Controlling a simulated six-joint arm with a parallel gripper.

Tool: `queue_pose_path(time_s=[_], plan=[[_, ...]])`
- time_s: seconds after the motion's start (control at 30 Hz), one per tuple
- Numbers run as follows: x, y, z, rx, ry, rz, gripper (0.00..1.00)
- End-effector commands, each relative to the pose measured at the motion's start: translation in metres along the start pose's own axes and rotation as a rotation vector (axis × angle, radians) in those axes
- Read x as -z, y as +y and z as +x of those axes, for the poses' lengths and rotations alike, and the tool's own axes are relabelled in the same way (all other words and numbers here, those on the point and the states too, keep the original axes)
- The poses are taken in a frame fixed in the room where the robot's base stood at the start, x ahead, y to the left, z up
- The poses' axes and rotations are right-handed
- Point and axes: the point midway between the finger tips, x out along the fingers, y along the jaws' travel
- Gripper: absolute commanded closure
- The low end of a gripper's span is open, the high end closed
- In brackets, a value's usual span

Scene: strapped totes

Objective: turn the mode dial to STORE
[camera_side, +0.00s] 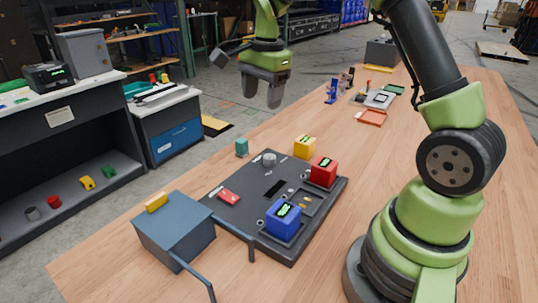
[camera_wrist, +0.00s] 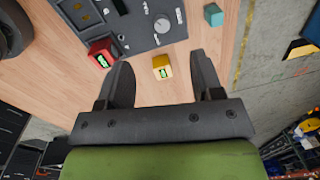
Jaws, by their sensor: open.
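The mode dial is a round grey knob (camera_side: 269,159) at the back left part of a dark panel (camera_side: 215,183). In the wrist view the dial (camera_wrist: 162,25) has small pale lettering around it, too small to read, so its setting cannot be told. My gripper (camera_side: 262,103) is open and empty, high above the table and behind the panel, apart from the dial. In the wrist view my gripper (camera_wrist: 162,60) has its fingers spread, with the dial farther off beyond the fingertips.
A yellow block (camera_side: 305,147), a red block (camera_side: 323,171) and a blue block (camera_side: 284,219) stand on or beside the panel. A teal cube (camera_side: 242,147) sits behind it. A dark blue box (camera_side: 177,234) stands at the front left. The table's right side has free room.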

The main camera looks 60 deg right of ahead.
Motion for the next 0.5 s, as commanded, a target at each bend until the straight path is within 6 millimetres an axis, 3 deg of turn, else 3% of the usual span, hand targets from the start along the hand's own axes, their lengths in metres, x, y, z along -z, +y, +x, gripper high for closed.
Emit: queue_pose_path(time_s=[0.03, 0.2, 0.5], plan=[[0.011, -0.005, 0.021, -0.039, 0.003, 0.078, 0.40], [0.036, -0.012, 0.066, -0.113, 0.022, 0.273, 0.40], [0.045, -0.010, 0.098, -0.146, 0.032, 0.354, 0.40]])
